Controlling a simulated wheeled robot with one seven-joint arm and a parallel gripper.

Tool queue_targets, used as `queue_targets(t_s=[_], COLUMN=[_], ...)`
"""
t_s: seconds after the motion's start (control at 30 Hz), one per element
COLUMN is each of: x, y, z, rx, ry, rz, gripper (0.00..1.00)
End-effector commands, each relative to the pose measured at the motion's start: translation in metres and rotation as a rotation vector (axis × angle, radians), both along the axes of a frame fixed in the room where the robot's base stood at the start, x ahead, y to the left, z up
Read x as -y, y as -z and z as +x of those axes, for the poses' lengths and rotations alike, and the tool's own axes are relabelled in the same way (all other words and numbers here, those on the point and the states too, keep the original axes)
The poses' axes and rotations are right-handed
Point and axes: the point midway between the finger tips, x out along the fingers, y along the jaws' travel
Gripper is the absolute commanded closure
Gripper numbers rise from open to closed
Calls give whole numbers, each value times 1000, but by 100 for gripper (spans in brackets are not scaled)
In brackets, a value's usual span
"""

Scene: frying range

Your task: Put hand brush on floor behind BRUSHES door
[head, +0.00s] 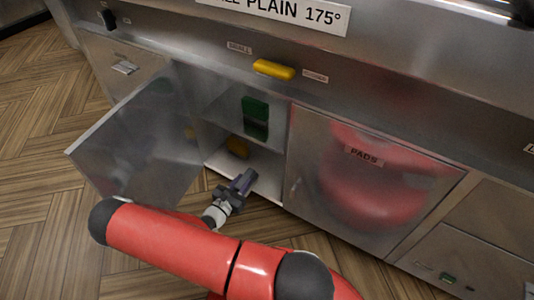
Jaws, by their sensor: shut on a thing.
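A dark purple block-like thing (244,180), which looks like the hand brush, is held in my gripper (234,191). My gripper is shut on it at the front opening of a cabinet, over or at the front of the cabinet floor (267,186). I cannot tell whether the brush touches the floor. The cabinet's door (140,140) stands wide open to the left, and its label does not show.
A shut door marked PADS (364,175) is right of the opening and shows reflections of my red arm. A yellow thing (273,69) sits on the ledge above. The open door bounds the left side. Wooden floor (40,180) is clear at the left.

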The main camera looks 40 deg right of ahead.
Motion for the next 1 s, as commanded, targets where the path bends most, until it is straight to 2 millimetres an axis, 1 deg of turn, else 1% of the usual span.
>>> queue_targets(t_s=[0.03,0.17,0.27,0.6,0.73,0.87,1.0], x=[3,16,38,123,150,167,172], y=[7,11,11,11,11,11,13], z=[-2,0,7,42,54,62,65], rx=[1,2,-1,0,0,0,-2], ry=[10,26,29,27,26,24,23], rz=[-2,0,-2,-1,0,0,0], gripper=[99,99,99,99,99,99,99])
